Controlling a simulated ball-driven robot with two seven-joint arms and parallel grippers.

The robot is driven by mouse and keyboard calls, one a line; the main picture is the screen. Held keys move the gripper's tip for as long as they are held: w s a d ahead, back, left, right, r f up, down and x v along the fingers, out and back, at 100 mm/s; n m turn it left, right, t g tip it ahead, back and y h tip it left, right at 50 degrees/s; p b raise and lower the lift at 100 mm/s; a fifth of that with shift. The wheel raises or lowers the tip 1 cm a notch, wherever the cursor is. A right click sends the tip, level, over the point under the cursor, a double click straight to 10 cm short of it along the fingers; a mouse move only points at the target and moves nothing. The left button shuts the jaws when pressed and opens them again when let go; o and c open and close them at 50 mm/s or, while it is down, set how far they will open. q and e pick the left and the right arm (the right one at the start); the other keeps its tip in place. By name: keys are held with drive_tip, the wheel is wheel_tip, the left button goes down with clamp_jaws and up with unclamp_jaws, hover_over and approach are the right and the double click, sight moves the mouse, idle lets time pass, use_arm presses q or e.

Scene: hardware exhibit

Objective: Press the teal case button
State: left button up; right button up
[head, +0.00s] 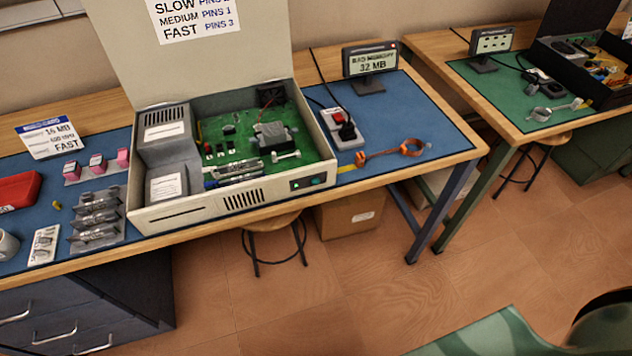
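The teal case button (317,181) is a small round button at the right end of the front panel of a beige computer case (160,224). A dark panel with a small green mark sits just left of the button. The case stands open on a blue mat, its lid raised at the back, with a green circuit board (235,127), drives and a fan inside. Nothing covers the button. Neither of my grippers shows in the head view.
A small display (370,62) reads "BAD MEMORY 32 MB". A power switch box (343,130) and an orange strap (395,151) lie right of the case. Memory sticks (97,217) lie left. A stool (272,222) and cardboard box (350,215) stand below the bench.

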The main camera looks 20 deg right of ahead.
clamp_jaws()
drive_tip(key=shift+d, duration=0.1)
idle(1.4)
